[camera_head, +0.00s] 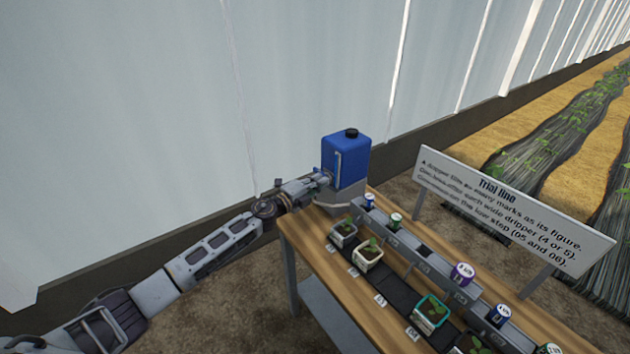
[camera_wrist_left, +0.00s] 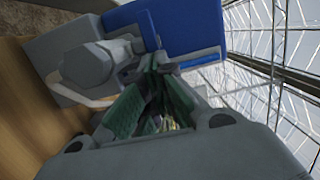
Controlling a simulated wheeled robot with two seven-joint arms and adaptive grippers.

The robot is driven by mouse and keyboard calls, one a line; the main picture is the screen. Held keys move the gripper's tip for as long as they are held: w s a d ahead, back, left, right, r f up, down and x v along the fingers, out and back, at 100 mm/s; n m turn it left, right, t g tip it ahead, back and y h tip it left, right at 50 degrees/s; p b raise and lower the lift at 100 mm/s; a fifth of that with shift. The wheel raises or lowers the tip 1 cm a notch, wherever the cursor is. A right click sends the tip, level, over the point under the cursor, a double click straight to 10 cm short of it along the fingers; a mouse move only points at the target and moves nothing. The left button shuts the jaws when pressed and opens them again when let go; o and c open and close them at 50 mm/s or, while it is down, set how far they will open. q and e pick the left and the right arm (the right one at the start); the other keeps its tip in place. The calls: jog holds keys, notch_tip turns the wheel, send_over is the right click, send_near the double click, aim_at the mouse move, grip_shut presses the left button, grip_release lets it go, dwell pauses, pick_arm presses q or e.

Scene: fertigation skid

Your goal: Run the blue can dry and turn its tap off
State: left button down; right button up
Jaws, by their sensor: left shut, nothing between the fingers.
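The blue can (camera_head: 345,158) with a black cap stands upright on a grey stand (camera_head: 343,196) at the far left end of the bench. A pale strip runs down its front face. My left gripper (camera_head: 322,180) is at the can's lower left front, shut and empty. In the left wrist view the blue can (camera_wrist_left: 185,28) fills the top, and a grey rounded fitting (camera_wrist_left: 92,68), which looks like the tap, lies beside my left gripper (camera_wrist_left: 158,68). Whether the fingers touch it I cannot tell. The liquid level does not show clearly. My right gripper is out of view.
The wooden bench (camera_head: 312,258) carries a grey rail with several labelled drippers, including a purple one (camera_head: 462,273), and several potted seedlings, one in a teal pot (camera_head: 431,313). A "Trial line" sign (camera_head: 510,205) stands behind. A pale wall (camera_head: 200,110) rises behind the can.

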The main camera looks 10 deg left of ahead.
pick_arm(q)
jog(key=d+n+t+y, duration=0.1)
jog(key=n+y, duration=0.1)
jog(key=y, duration=0.1)
jog(key=w+d+n+y+p, duration=0.1)
jog(key=n+y, duration=0.1)
jog(key=y, duration=0.1)
jog(key=n+t+y+p, duration=0.1)
jog(key=n+y, duration=0.1)
jog(key=shift+w+d+t+y, duration=0.25)
jog(key=shift+d+t+y, duration=0.05)
jog(key=shift+d+y, duration=0.1)
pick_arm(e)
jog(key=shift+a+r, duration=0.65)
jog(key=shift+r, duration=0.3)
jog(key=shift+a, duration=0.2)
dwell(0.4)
